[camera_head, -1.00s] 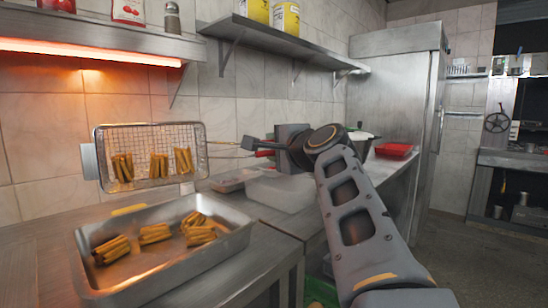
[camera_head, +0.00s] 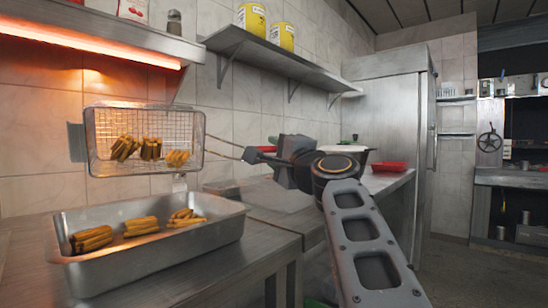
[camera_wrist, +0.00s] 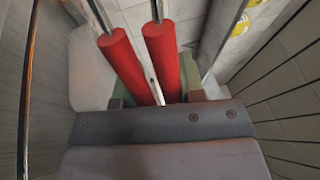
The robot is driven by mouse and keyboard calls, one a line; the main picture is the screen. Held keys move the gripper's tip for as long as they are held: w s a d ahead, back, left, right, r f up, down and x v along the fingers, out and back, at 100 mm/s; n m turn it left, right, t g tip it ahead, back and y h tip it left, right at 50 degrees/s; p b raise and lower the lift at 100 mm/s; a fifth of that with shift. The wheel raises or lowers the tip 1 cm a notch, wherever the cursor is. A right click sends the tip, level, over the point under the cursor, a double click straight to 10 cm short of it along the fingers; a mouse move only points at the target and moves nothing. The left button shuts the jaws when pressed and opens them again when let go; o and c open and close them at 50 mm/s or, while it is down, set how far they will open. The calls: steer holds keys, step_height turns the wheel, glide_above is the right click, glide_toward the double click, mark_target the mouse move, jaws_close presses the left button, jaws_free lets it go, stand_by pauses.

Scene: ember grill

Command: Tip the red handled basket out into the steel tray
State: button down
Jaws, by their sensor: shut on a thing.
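The red handled basket (camera_head: 176,124) is a wire mesh basket, held up in the air above the back of the steel tray in the head view. It is tilted, with its mesh facing me. Several golden fry bundles (camera_head: 150,148) show against its mesh. My gripper (camera_head: 272,150) is to the right of the basket and shut on its red handle (camera_head: 264,149). In the wrist view the handle shows as two red grips (camera_wrist: 165,60) running into the jaws. The steel tray (camera_head: 190,244) stands on the counter below and holds several similar bundles (camera_head: 141,226).
A steel counter (camera_head: 270,245) carries the tray. A lit heat-lamp shelf (camera_head: 95,35) hangs above the basket. A wall shelf (camera_head: 285,68) with yellow cans is above my gripper.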

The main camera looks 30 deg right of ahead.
step_height(320, 180, down, 6)
steer(key=t, duration=0.6)
steer(key=shift+s+m+t+h, duration=0.3)
steer(key=shift+s+m+t, duration=0.1)
steer(key=shift+f, duration=0.1)
stand_by(0.7)
